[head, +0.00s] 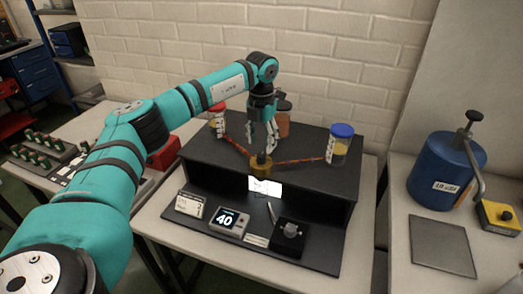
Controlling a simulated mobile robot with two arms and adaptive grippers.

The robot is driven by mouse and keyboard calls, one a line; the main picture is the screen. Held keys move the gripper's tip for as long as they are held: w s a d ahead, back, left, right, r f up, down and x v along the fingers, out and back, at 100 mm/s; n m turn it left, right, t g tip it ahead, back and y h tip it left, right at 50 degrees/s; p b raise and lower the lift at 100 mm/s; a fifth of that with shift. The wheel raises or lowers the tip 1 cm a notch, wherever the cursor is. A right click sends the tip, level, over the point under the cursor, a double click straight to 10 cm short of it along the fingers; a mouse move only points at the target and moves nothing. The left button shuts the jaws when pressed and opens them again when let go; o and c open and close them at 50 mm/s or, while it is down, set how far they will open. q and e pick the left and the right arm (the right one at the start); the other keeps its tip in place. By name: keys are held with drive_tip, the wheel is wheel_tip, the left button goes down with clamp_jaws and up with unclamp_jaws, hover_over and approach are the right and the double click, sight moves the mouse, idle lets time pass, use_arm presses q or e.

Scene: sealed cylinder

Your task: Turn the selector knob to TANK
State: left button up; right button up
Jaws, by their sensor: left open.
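A brass cylindrical fitting (262,168) stands at the front of the raised black platform, with a reddish hose running out to each side. A white card (265,187) is in front of it; its marking is too small to read. My left gripper (261,143) points down just above the fitting, its fingers apart; I cannot tell whether they touch it. A grey knob (291,229) sits on a black block on the lower step. I cannot read TANK anywhere, so I cannot tell which of the two is the selector. My right gripper is out of view.
A blue-lidded jar (341,143) stands on the platform's right, a red-lidded jar (217,118) on its left. A display reading 40 (227,221) sits on the lower step. A blue tank (440,172) stands on the right table beside a grey plate (443,246).

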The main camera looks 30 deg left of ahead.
sight(262, 155)
use_arm(q)
wheel_tip(262, 155, up, 7)
idle(0.3)
idle(0.4)
